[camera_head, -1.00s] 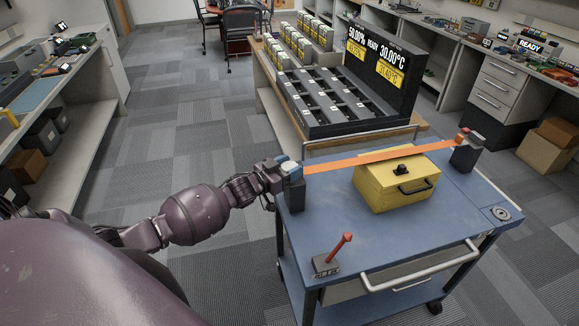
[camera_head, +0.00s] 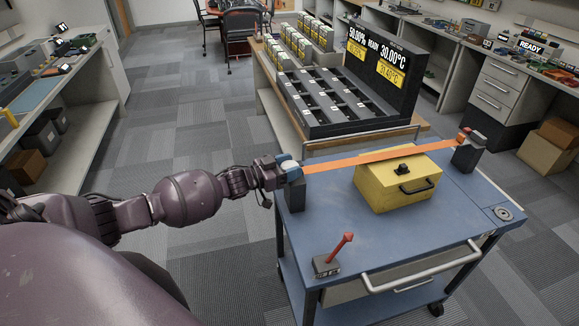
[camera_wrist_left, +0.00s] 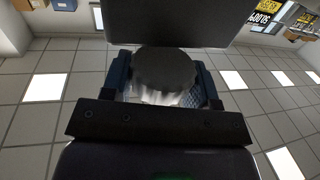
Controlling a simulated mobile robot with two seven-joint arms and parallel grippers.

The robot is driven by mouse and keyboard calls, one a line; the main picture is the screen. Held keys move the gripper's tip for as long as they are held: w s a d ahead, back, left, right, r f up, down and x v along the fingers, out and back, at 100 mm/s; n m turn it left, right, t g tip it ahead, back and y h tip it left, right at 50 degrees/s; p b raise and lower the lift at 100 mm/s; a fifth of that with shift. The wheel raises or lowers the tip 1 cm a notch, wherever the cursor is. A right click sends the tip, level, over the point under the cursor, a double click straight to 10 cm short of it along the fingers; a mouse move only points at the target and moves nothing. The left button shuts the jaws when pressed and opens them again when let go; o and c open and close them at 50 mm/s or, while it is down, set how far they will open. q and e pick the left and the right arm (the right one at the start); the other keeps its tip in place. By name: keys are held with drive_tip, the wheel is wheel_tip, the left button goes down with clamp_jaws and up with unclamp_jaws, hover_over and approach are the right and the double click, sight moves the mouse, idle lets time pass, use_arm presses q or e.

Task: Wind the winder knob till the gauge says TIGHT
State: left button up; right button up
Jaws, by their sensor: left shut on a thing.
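An orange strap (camera_head: 345,161) runs over a yellow case (camera_head: 385,190) between a dark left post (camera_head: 296,194) and a right post (camera_head: 466,156) on the blue cart. The winder knob (camera_wrist_left: 165,72), dark and round with a scalloped edge, is between the blue fingers of my left gripper (camera_wrist_left: 163,84). In the head view my left gripper (camera_head: 284,164) is at the top of the left post, shut on the knob, which it largely hides there. A dark block with a tilted red pointer (camera_head: 342,249) stands at the cart's front left; any lettering is too small to read. My right gripper is not in view.
The cart (camera_head: 400,240) has a pale front handle (camera_head: 420,270) and a round fitting (camera_head: 503,213) at its right corner. A table with a black slotted rack (camera_head: 330,103) stands behind. Carpeted floor is clear left of the cart.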

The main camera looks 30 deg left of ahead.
use_arm(q)
drive_tip(key=o, duration=0.9)
drive_tip(key=v, duration=1)
drive_tip(key=shift+s+a, duration=0.2)
drive_tip(key=shift+s, duration=0.15)
